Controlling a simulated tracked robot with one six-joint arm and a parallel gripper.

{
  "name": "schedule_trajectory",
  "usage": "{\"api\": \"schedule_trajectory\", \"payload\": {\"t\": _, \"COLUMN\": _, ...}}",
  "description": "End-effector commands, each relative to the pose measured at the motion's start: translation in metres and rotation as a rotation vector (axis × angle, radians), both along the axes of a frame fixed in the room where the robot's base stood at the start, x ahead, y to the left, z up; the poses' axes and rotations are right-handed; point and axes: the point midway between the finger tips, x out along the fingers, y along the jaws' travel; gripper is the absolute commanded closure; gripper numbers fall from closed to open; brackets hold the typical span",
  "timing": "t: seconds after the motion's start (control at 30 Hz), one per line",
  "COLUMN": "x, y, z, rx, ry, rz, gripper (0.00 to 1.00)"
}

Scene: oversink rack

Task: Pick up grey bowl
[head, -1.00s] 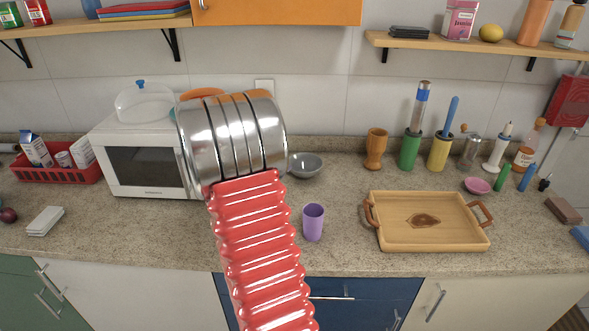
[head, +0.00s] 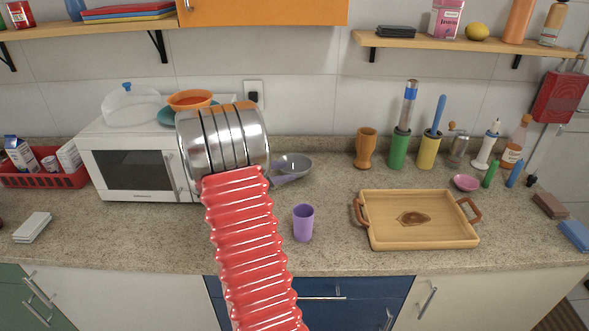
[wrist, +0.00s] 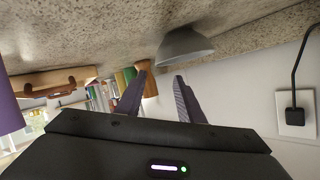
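The grey bowl (head: 296,163) sits on the counter right of the microwave, near the back wall. In the wrist view the bowl (wrist: 186,46) appears upside down, just beyond the fingertips. My gripper (wrist: 161,76) is open, its two dark fingers apart with nothing between them. In the head view my red arm and its metal end hide most of the gripper; a purplish finger shows in front of the bowl's lower left side. I cannot tell whether it touches the bowl.
The white microwave (head: 135,165) stands left of my arm, with an orange bowl (head: 190,98) on top. A purple cup (head: 303,223) stands in front of the grey bowl. A wooden tray (head: 378,238) lies to the right. A wall socket (head: 253,95) is behind.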

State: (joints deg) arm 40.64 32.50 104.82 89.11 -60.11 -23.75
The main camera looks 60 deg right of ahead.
Motion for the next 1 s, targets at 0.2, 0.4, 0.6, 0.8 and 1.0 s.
{"api": "schedule_trajectory", "payload": {"t": 0.2, "x": -0.011, "y": -0.030, "z": -0.012, "rx": 0.000, "ry": 0.000, "rz": -0.002, "gripper": 0.66}}
{"api": "schedule_trajectory", "payload": {"t": 0.4, "x": -0.014, "y": -0.041, "z": -0.017, "rx": 0.000, "ry": 0.000, "rz": 0.000, "gripper": 0.66}}
{"api": "schedule_trajectory", "payload": {"t": 0.6, "x": -0.014, "y": -0.041, "z": -0.017, "rx": 0.000, "ry": -0.001, "rz": 0.000, "gripper": 0.66}}
{"api": "schedule_trajectory", "payload": {"t": 0.8, "x": -0.016, "y": -0.046, "z": -0.020, "rx": 0.001, "ry": -0.001, "rz": -0.002, "gripper": 0.66}}
{"api": "schedule_trajectory", "payload": {"t": 1.0, "x": -0.023, "y": -0.066, "z": -0.035, "rx": 0.000, "ry": 0.001, "rz": -0.003, "gripper": 0.66}}
